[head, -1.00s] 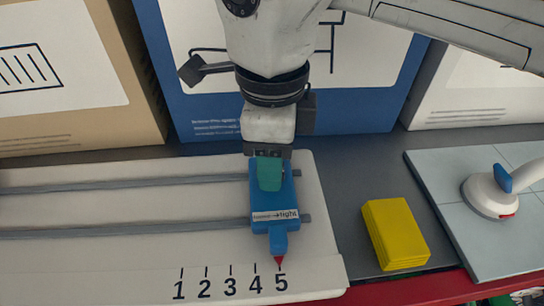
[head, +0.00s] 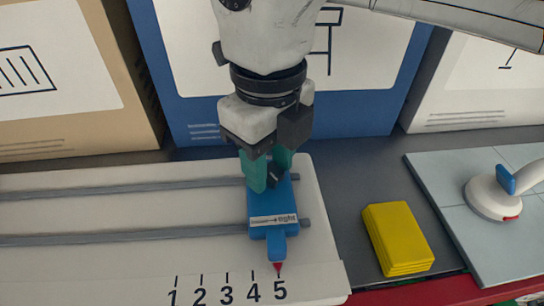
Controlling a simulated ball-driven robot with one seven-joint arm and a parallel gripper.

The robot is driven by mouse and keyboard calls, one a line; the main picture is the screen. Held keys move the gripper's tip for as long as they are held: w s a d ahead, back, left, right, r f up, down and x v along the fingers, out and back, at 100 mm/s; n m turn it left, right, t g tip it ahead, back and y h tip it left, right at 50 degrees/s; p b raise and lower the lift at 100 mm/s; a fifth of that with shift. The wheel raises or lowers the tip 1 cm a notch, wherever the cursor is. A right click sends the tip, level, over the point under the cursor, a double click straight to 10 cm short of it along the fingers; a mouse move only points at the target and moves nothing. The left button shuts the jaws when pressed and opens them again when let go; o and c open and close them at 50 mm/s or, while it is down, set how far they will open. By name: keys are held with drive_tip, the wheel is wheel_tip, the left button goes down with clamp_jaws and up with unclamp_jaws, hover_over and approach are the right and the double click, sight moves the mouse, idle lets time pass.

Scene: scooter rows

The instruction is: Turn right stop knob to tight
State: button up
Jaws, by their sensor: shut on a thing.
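The blue stop (head: 270,208) sits at the right end of two grey rails on a white board (head: 120,265). Its label has an arrow pointing right and the word "tight". Its red pointer (head: 277,267) is at the number 5. A black knob (head: 274,174) stands on top of the stop. My gripper (head: 266,176) is above the stop, with its green fingers on either side of the knob and shut on it. The fingers partly hide the knob, so its exact angle is hard to tell.
A yellow block (head: 398,238) lies on the dark bench right of the board. Farther right, a white suction handle with a blue lever (head: 493,192) stands on a grey tiled panel (head: 440,185). Large printed boxes (head: 350,100) stand behind.

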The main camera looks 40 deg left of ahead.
sight(270, 172)
drive_tip(key=shift+w, duration=0.1)
idle(0.3)
drive_tip(key=o, duration=1.1)
drive_tip(key=shift+c, duration=0.2)
wheel_tip(270, 172, up, 11)
